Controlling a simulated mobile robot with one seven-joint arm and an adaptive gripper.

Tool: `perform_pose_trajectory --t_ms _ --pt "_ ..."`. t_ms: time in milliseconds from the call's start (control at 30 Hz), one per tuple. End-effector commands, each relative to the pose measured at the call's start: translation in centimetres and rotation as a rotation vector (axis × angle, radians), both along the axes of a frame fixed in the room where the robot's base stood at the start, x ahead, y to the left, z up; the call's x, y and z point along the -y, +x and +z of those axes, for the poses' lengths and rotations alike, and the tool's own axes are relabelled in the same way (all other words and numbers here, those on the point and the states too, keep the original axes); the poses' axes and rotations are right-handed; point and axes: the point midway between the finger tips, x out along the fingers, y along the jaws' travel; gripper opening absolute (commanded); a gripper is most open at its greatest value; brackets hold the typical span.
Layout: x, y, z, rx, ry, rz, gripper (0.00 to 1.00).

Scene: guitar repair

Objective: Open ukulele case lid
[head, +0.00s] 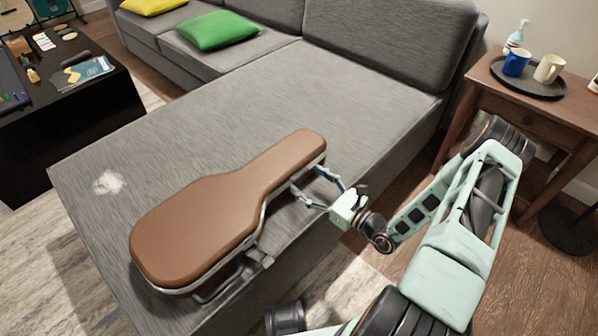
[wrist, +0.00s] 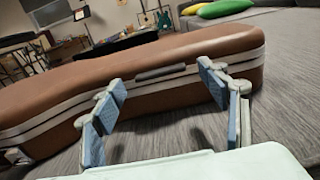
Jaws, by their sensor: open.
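The brown ukulele case (head: 225,210) lies flat on the grey sofa seat, its wide end toward the near left and its narrow end toward the far right. Its lid (wrist: 70,80) looks shut, with a pale metal band along the seam. In the wrist view a dark strip (wrist: 160,72), perhaps a handle or latch, sits on the case's side at the seam. A small metal fitting (wrist: 16,156) shows at the left. My gripper (head: 308,185) is open and empty beside the narrow part. In the wrist view its blue-padded fingers (wrist: 160,88) stand either side of the dark strip; contact is unclear.
The grey sofa (head: 350,95) has free seat room beyond the case. A green pillow (head: 218,30) and a yellow pillow (head: 150,5) lie farther back. A wooden side table (head: 478,85) with a tray and mugs stands right; a black table (head: 70,115) stands left.

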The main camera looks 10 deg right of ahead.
Motion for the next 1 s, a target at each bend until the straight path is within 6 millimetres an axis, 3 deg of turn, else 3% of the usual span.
perform_pose_trajectory --t_ms 467,1000 --pt "-0.55 0.24 -0.01 0.001 -0.001 -0.006 0.68" --pt "-0.55 0.24 0.01 0.001 -0.001 -0.006 0.11"
